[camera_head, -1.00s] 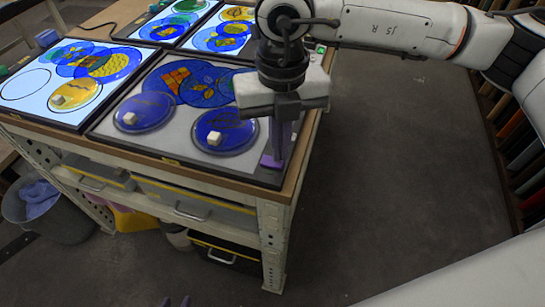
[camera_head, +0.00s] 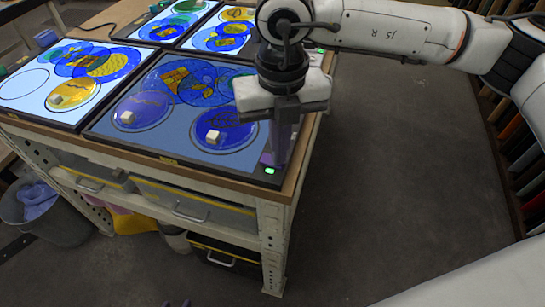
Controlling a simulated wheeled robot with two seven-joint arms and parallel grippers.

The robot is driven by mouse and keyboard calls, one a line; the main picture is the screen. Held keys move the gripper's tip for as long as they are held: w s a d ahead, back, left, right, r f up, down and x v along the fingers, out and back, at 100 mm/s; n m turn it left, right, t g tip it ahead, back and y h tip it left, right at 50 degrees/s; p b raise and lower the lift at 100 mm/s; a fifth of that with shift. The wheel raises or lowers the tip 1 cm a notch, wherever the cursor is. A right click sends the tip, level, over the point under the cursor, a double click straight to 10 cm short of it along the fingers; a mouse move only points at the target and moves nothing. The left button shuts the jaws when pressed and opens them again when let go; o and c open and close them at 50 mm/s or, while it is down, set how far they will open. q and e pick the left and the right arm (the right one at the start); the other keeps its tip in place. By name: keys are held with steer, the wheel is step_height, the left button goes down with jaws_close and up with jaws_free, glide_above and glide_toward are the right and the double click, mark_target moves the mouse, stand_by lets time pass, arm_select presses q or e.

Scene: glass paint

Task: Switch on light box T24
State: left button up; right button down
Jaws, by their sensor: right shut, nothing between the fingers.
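The front right light box (camera_head: 182,140) lies on the bench corner, with overlapping blue glass discs and two small pale cubes on it. Its panel is grey-blue, dimmer than the white panels of the others. A green lamp (camera_head: 269,171) glows on its front right corner. I cannot read its label, so I cannot confirm T24 by name. My right gripper (camera_head: 276,158) points down over that corner, just behind the green lamp, shut and empty. I cannot tell whether its tips touch the box.
Lit light boxes stand to the left (camera_head: 22,102) and behind (camera_head: 183,38), with coloured glass on them. Drawers (camera_head: 190,208) and a grey bin (camera_head: 50,220) are below and left. The floor (camera_head: 400,170) right of the bench is clear.

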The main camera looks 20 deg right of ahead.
step_height(320, 180, up, 7)
steer(key=p, duration=0.3)
stand_by(0.5)
steer(key=shift+f, duration=0.15)
stand_by(0.3)
